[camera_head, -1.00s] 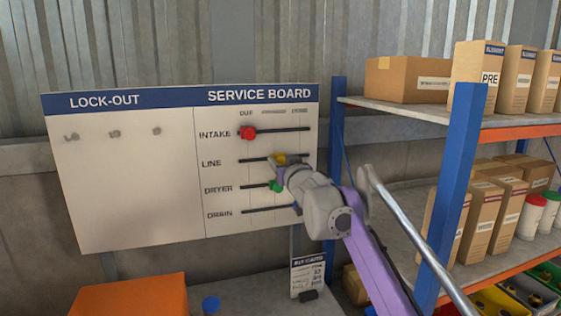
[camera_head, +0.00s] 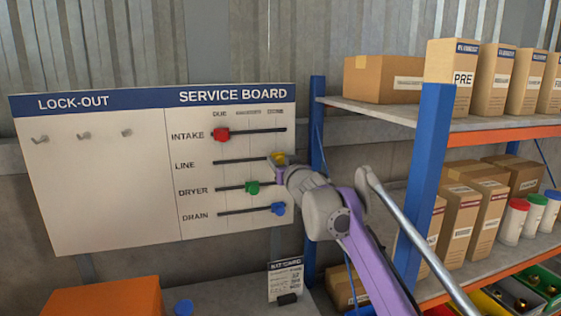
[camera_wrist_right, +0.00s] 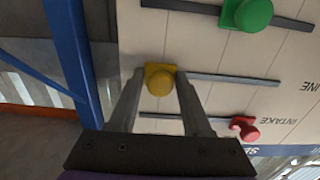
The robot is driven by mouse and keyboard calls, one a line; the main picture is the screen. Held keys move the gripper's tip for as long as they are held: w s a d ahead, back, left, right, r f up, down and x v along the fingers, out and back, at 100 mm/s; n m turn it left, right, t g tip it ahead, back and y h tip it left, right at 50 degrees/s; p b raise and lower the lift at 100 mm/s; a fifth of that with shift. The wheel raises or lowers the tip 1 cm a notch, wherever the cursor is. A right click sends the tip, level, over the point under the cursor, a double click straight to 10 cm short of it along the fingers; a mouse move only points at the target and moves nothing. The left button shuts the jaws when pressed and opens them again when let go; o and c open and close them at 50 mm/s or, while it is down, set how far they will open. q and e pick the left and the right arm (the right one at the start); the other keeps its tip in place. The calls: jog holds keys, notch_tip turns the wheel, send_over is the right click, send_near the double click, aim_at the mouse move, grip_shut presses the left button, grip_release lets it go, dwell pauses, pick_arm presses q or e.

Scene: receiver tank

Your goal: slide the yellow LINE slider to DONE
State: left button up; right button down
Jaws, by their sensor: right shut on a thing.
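The service board (camera_head: 110,190) hangs on the wall at the left in the head view. The yellow LINE slider (camera_head: 278,158) sits at the right end of its track, under the right-hand column label, which is too blurred to read. My right gripper (camera_head: 279,169) reaches it from below right and is shut on its knob. In the right wrist view the yellow slider (camera_wrist_right: 159,80) is between the fingertips of the right gripper (camera_wrist_right: 160,88), at the left end of its bar there. My left gripper is not in view.
The red INTAKE slider (camera_head: 221,135) is at the left, the green DRYER slider (camera_head: 252,188) near the middle, the blue DRAIN slider (camera_head: 278,208) at the right. A shelf's blue post (camera_head: 423,180) stands right of my arm. An orange box (camera_head: 105,298) is below.

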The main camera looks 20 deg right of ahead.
jog(key=shift+d, duration=0.1)
jog(key=c, duration=0.6)
grip_release()
jog(key=shift+c, duration=0.2)
jog(key=shift+o, duration=0.5)
jog(key=shift+d, duration=0.2)
jog(key=shift+a, duration=0.15)
jog(key=shift+s, duration=0.1)
jog(key=s+b, duration=0.2)
jog(key=s, duration=0.8)
jog(key=shift+s+d, duration=0.2)
jog(key=shift+s, duration=0.1)
